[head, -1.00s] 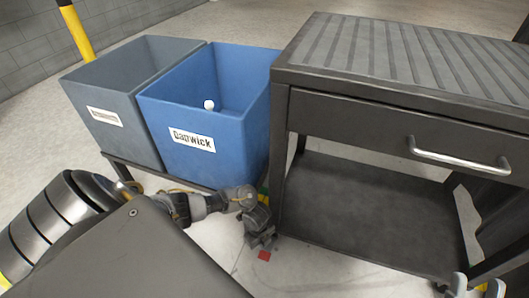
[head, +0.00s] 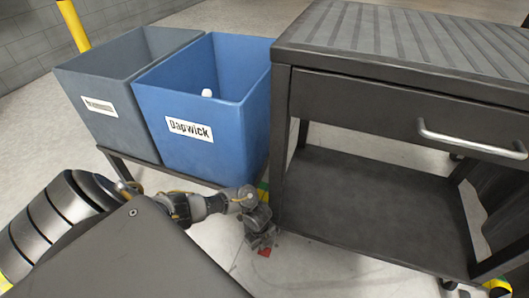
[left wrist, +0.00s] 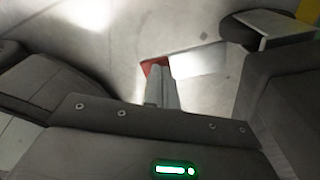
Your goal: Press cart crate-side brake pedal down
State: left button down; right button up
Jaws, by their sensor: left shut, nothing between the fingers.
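The dark cart (head: 375,190) stands at the right, with a drawer, a ribbed top and a lower shelf. A small red pedal (head: 264,253) shows low by its corner on the crate side. My left gripper (head: 262,242) is down at this corner, shut and empty, and partly covers the pedal. In the left wrist view, the shut fingers (left wrist: 160,88) reach to the red pedal (left wrist: 153,66), which shows just beyond and beside the tips. I cannot tell whether they touch it or how far down it is. My right gripper is out of view.
A blue crate (head: 190,105) labelled Dapwick and a grey crate (head: 85,75) stand on a low rack (head: 150,165) left of the cart. The gap between rack and cart is narrow. A yellow post (head: 74,25) stands at the back left.

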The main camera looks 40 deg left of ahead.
pick_arm(q)
notch_tip(320, 180, down, 4)
jog(key=b, duration=0.3)
jog(key=shift+r, duration=0.2)
jog(key=shift+a+r, duration=0.15)
jog(key=a, duration=0.1)
jog(key=a+p, duration=0.1)
jog(key=shift+w+a+r, duration=0.25)
jog(key=shift+a+r, duration=0.05)
jog(key=shift+r, duration=0.1)
